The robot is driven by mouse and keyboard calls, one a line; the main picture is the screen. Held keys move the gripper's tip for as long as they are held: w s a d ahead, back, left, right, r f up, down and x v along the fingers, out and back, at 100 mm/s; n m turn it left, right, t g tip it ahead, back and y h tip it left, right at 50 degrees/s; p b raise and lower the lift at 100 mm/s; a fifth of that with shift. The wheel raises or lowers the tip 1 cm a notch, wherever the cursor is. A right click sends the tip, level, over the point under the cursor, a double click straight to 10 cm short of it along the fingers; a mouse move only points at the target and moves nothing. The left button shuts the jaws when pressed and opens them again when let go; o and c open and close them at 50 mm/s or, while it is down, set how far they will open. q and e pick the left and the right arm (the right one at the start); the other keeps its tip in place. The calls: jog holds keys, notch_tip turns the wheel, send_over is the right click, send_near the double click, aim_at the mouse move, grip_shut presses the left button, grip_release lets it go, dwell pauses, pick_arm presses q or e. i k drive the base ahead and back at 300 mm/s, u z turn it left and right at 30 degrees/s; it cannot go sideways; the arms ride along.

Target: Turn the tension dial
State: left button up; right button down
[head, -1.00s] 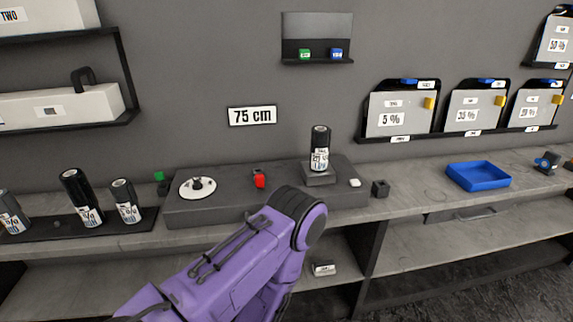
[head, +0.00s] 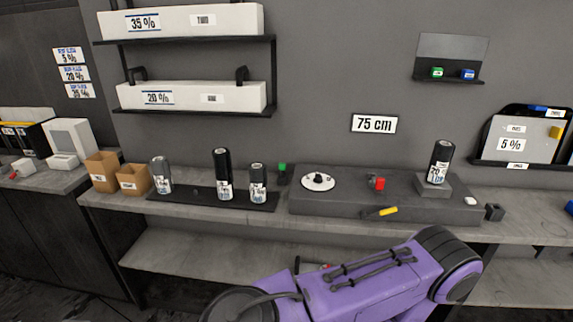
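A white round dial (head: 318,182) with a black knob in its middle lies on the left part of a dark grey block (head: 345,205) on the bench; it looks like the tension dial. Its marks are too small to read. A purple arm of mine crosses the lower middle of the head view, in front of the bench. Neither of my grippers shows, and nothing of mine touches the dial.
On the same block are a red piece (head: 379,184), a yellow-and-black tool (head: 381,212) at its front edge and a labelled dark roll (head: 440,162) on a raised stand. Several dark rolls stand on a black mat (head: 205,199) to the left. A "75 cm" sign (head: 374,124) hangs above.

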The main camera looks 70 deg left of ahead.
aim_at(318, 179)
jog(key=k, duration=0.4)
jog(key=u, duration=0.85)
